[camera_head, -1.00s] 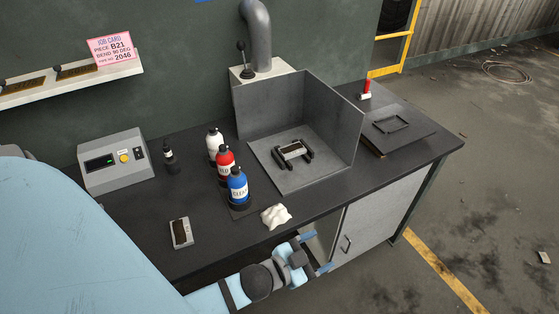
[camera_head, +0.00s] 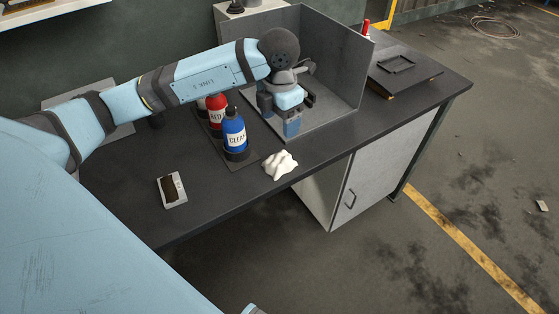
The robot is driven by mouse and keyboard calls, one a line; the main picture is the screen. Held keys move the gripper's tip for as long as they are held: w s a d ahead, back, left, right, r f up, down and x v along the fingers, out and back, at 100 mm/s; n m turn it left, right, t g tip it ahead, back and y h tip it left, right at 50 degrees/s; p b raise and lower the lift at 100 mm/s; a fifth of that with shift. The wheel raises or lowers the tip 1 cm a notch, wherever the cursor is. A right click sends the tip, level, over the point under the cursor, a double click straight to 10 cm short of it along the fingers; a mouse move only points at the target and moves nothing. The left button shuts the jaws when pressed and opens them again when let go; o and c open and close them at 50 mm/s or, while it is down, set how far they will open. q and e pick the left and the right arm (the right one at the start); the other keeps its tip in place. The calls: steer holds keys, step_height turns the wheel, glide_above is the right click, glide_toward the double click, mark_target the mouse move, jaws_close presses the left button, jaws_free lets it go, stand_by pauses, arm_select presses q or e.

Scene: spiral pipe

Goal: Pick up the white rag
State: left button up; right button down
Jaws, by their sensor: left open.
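The white rag (camera_head: 280,165) lies crumpled on the dark bench top near its front edge, just right of the blue bottle. My left arm reaches across from the left and hides part of the bottles and the booth's inside. My right gripper is not in view.
A blue bottle (camera_head: 235,134) and a red bottle (camera_head: 216,116) stand left of the rag. A small device (camera_head: 172,190) lies at the front left. The grey booth (camera_head: 340,65) walls rise behind the gripper. A flat dark plate (camera_head: 402,68) lies at right.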

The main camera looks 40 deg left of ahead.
arm_select(q)
glide_above(279, 156)
step_height(279, 156, down, 8)
steer(key=shift+f, duration=2.75)
steer(key=c, duration=1)
